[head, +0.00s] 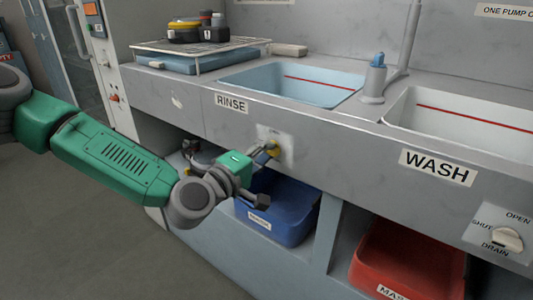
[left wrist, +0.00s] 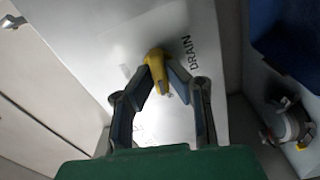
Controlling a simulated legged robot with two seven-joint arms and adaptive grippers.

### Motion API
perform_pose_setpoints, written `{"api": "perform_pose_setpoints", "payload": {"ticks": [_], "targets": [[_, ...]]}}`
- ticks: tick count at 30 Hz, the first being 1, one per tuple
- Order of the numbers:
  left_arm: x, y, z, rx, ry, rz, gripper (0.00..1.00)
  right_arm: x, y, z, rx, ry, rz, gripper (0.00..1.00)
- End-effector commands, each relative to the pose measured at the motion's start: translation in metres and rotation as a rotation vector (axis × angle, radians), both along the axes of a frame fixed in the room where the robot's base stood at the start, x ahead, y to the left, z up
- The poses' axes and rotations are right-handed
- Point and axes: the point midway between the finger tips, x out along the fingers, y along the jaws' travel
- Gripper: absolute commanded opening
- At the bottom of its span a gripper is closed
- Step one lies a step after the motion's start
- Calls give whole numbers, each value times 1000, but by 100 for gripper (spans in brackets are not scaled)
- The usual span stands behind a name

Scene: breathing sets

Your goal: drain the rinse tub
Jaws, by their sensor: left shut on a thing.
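The rinse tub (head: 265,80) is a pale blue basin with a red line inside, set in the grey counter above the RINSE label (head: 232,103). Below it, a yellow drain handle (head: 273,149) sits on a white plate (head: 286,143) on the counter front. My left gripper (head: 264,153) reaches in from the left and is shut on this handle. In the left wrist view, the fingers (left wrist: 160,78) close on the yellow handle (left wrist: 157,57), beside the word DRAIN on the plate (left wrist: 205,85). Whether water stands in the tub is unclear. My right gripper is out of view.
The white wash tub (head: 450,112) is at the right, with its own drain knob (head: 507,239) below. A blue bin (head: 285,208) and a red bin (head: 405,262) stand under the counter. A tap (head: 402,55) rises between the tubs. A rack (head: 200,48) stands left.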

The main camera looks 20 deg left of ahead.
Motion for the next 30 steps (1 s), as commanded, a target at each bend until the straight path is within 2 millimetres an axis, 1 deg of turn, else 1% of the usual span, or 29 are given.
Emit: {"api": "perform_pose_setpoints", "payload": {"ticks": [1, 10, 26, 27, 28, 29, 30], "targets": [[0, 3, -4, -24, 16, 7, 0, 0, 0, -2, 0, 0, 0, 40], [0, 3, -5, -133, 57, 6, 0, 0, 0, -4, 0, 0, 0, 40], [0, 3, -6, -157, 69, 7, 0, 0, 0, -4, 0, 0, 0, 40], [0, 3, -6, -156, 69, 7, 16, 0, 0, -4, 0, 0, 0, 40], [0, 3, -6, -156, 69, 7, 26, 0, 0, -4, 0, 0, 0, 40], [0, 3, -6, -156, 68, 6, 32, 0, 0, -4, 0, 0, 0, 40], [0, 2, -5, -157, 67, 5, 32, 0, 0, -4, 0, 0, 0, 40]]}}
